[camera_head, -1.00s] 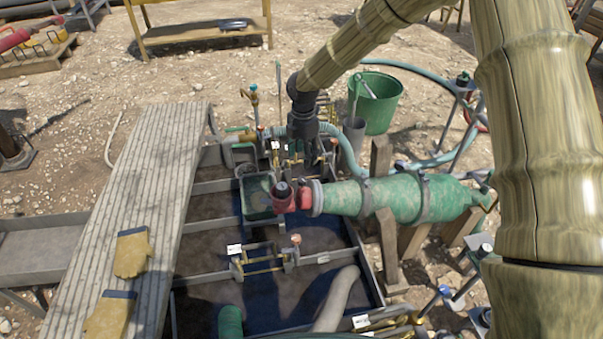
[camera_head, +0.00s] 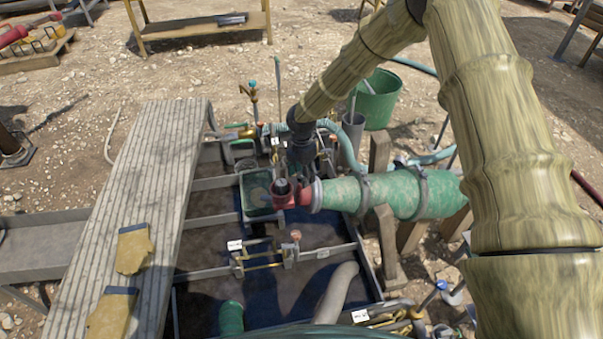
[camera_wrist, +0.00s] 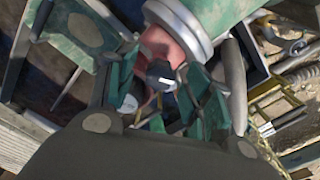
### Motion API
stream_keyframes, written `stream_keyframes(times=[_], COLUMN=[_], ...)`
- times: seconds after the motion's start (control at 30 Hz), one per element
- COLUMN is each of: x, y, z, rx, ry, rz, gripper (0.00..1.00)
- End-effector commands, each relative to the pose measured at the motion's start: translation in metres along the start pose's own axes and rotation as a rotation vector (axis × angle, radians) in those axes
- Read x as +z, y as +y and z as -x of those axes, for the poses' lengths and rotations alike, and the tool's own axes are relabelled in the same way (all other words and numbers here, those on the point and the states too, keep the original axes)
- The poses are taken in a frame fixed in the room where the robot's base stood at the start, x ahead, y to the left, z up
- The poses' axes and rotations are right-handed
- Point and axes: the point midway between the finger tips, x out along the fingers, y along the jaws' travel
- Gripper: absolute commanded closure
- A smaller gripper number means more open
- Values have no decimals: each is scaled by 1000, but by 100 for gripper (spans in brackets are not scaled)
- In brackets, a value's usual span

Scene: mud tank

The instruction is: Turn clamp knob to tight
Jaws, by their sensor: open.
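A dark round knob with a small white mark (camera_wrist: 160,75) shows in the wrist view, in front of a red fitting (camera_wrist: 166,42). In the head view the dark knob (camera_head: 282,187) sits on top of the red fitting (camera_head: 291,198) at the left end of the green cylinder (camera_head: 395,193). My gripper (camera_head: 301,170) points down beside the knob, close to the red fitting. In the wrist view my open gripper (camera_wrist: 160,85) has one finger on each side of the knob. I cannot tell whether either finger touches it.
The tank's grey frame (camera_head: 215,220) has cross bars below the fitting. A second, orange-topped knob (camera_head: 295,235) stands on a lower bar. A ribbed plank with yellow gloves (camera_head: 134,249) lies at the left.

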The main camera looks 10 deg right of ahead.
Motion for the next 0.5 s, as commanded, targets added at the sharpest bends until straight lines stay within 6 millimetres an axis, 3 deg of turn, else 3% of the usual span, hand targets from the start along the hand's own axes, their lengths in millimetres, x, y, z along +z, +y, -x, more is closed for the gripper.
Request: stream_keyframes(times=[0.23, 0.4, 0.5], x=[0, 0, 0], y=[0, 0, 0], z=[0, 0, 0], rx=[0, 0, 0], ry=[0, 0, 0], rz=[0, 0, 0], gripper=[51, 82, 95])
